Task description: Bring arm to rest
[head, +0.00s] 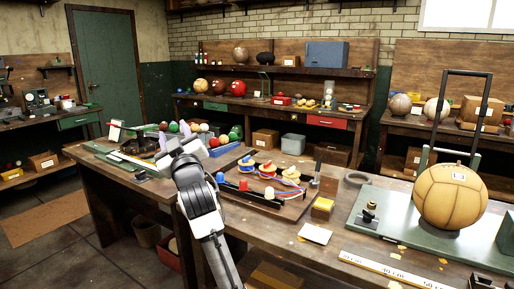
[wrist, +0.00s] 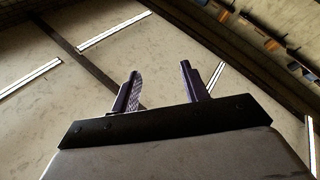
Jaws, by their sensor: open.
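My arm (head: 198,205) rises from the bottom of the head view, in front of the workbench's front edge, with its wrist end over the left part of the bench. In the wrist view my gripper (wrist: 158,90) has its two fingers apart with nothing between them. Behind the fingers are the ceiling and its light strips (wrist: 112,32), so the gripper points upward.
A back bench (head: 270,108) holds more balls.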

